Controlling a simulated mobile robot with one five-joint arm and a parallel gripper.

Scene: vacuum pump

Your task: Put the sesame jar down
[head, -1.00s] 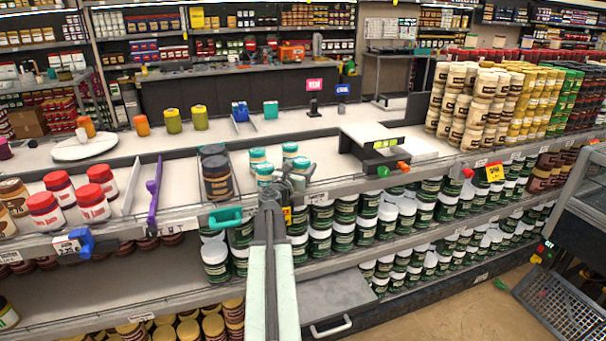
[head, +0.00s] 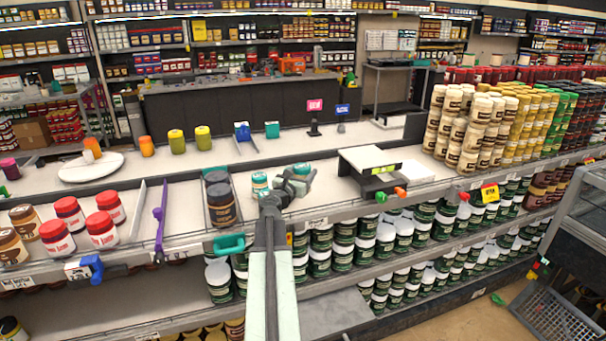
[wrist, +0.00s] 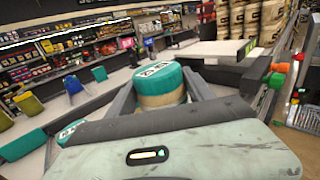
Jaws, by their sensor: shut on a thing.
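The jar between my fingers has a teal lid and a pale body; I take it as the sesame jar (wrist: 160,85). It looks upright. In the head view its teal lid (head: 302,169) shows just behind my gripper (head: 292,184), which is shut on it above the counter shelf near the front edge. The gripper hides most of its body, and I cannot tell if its base touches the shelf. A second teal-lidded jar (head: 259,180) stands just left of the gripper; its lid also shows low left in the wrist view (wrist: 72,131).
Dark jars (head: 220,204) stand left of the gripper, beyond them a purple divider (head: 160,215) and red-lidded jars (head: 102,228). A white-topped scale-like box (head: 370,160) stands to the right. White shelf space lies behind the gripper and between it and the box.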

